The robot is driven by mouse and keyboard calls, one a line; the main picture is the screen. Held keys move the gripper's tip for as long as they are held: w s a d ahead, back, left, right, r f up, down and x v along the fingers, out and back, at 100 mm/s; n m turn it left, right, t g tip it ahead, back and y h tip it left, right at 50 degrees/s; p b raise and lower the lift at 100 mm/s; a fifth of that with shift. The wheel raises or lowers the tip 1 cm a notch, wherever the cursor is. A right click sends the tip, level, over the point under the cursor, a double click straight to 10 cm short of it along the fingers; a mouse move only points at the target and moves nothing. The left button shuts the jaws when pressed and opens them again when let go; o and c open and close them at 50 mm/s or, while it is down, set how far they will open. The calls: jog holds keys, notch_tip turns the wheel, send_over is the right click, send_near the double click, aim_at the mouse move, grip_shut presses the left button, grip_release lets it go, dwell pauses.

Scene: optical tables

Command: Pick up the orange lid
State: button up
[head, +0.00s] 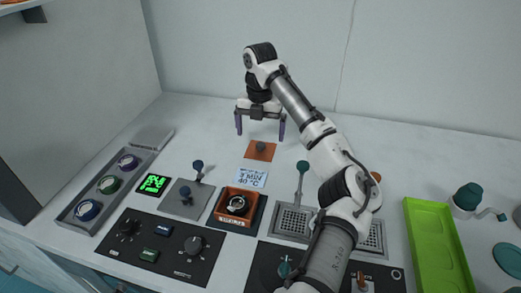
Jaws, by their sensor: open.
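The orange lid (251,155) is a flat square plate with a dark round knob (260,146) on top. It lies on the white table at the middle of the head view, behind a small label card. My gripper (260,128) is open, its two purple-tipped fingers spread wide and pointing down. In the picture it is just above the lid, apart from it and empty. I cannot tell its exact height over the table. An orange open box (236,221) on a dark base stands nearer, with a round dark and silver thing inside.
A card reading 3 MIN 40 °C (252,178) lies in front of the lid. At left are a grey tray (70,213) with several coloured round pieces, a green display (154,184) and a black knob panel (160,247). A green tray (437,245) is at right. The table's back is clear.

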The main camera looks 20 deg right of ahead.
aim_at(260, 146)
jog(key=shift+a+f+p, duration=0.1)
jog(key=shift+f+p, duration=0.75)
jog(key=shift+f, duration=1.95)
jog(key=shift+c, duration=0.4)
jog(key=c, duration=0.9)
